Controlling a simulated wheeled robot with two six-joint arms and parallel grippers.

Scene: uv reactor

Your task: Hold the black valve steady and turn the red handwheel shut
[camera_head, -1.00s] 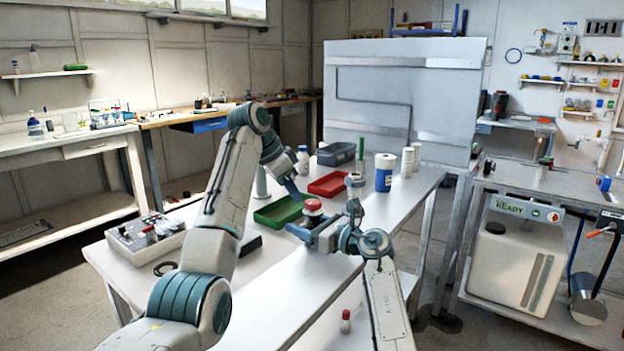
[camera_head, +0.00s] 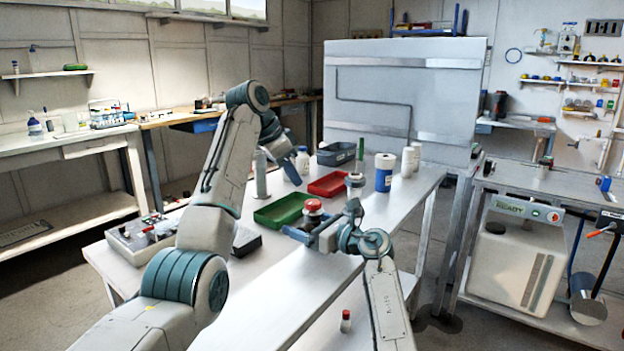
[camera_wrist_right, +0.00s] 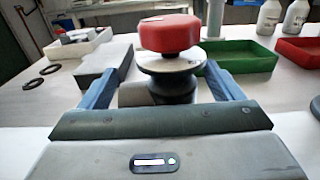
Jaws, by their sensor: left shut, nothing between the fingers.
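The red handwheel (camera_head: 313,205) sits on top of the black valve (camera_head: 312,216) on the white table. In the right wrist view the handwheel (camera_wrist_right: 169,34) is above a metal disc, with the dark valve body (camera_wrist_right: 172,88) below. My right gripper (camera_head: 305,224) has its two blue fingers (camera_wrist_right: 161,82) either side of the valve. Whether they touch it is not clear. My left gripper (camera_head: 302,164) is shut and empty, above and behind the handwheel, apart from it.
A green tray (camera_head: 259,217) is left of the valve and a red tray (camera_head: 325,189) behind it. A blue-labelled bottle (camera_head: 384,175) and white containers stand to the right. A parts box (camera_head: 120,240) is at the left end. The table front is clear.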

